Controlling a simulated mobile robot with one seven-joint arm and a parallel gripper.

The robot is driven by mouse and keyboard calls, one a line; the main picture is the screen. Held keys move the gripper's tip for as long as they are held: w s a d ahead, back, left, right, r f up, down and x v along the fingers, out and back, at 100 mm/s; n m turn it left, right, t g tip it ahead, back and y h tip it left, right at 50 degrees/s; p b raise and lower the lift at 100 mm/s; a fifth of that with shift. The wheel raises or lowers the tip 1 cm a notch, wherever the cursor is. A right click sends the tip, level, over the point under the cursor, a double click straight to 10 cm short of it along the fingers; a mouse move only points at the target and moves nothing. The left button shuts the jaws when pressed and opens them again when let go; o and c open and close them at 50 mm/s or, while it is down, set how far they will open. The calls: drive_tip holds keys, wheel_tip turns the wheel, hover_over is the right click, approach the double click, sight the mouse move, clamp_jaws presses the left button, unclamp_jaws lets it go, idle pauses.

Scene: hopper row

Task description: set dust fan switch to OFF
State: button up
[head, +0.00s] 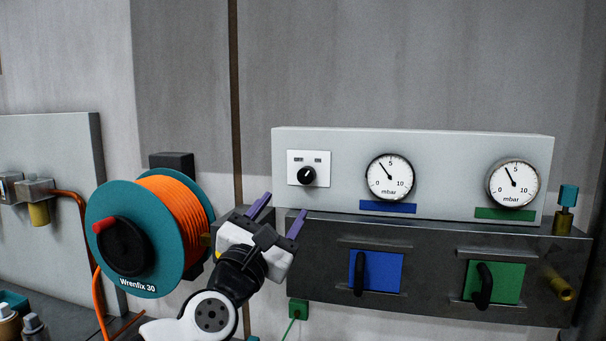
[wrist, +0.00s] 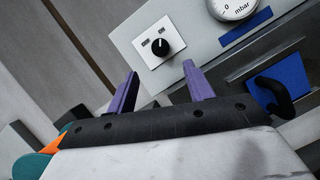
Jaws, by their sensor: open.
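The switch is a black rotary knob (head: 306,175) on a white square plate (head: 322,157), at the left end of a light grey panel box. Two small dark labels sit above the knob, too small to read. The white pointer mark seems to point up and to the right in the head view. In the wrist view the knob (wrist: 160,48) is beyond my fingertips, roughly between them. My gripper (head: 287,203), with purple fingers, is open and empty, below and left of the knob and apart from it. It also shows in the wrist view (wrist: 160,70).
Two mbar gauges (head: 389,177) (head: 513,184) are right of the knob. Below is a dark metal unit (head: 425,302) with blue (head: 384,272) and green (head: 507,283) plates with black handles. An orange cable reel (head: 112,203) stands close left of my gripper.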

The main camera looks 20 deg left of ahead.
sight(305, 177)
drive_tip(key=p+x, duration=0.4)
drive_tip(key=x, duration=0.6)
drive_tip(key=shift+w+r, duration=0.1)
drive_tip(key=shift+w, duration=0.1)
drive_tip(key=c, duration=1)
